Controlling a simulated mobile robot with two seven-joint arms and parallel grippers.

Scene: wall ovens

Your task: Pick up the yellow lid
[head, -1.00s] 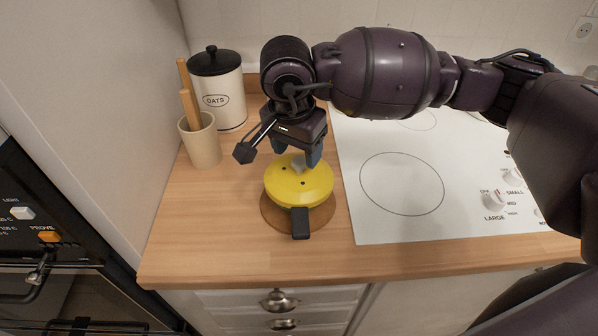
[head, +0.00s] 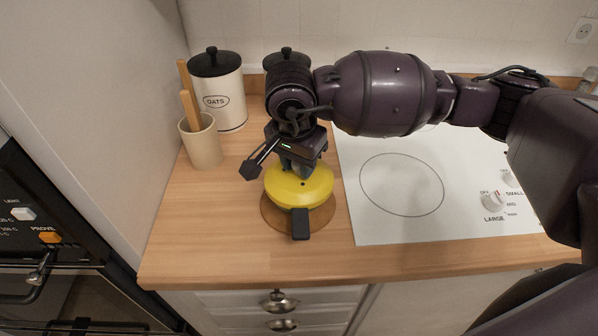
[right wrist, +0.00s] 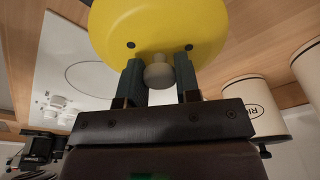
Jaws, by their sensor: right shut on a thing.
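The yellow lid (head: 300,188) sits on a yellow pan with a black handle (head: 300,224), on a round wooden board (head: 270,212). My right gripper (head: 297,170) is down at the top of the lid, its fingers partly hidden by the wrist. In the right wrist view the yellow lid (right wrist: 155,28) fills the top, and its pale grey knob (right wrist: 159,73) lies between the two fingers of the right gripper (right wrist: 158,75). The right gripper is shut on the knob. My left gripper is not in view.
A white hob (head: 400,185) with knobs lies to the right. A utensil pot (head: 202,145) and an oats canister (head: 220,95) stand at the back left; another black-lidded canister is behind my wrist. The counter's front left is clear.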

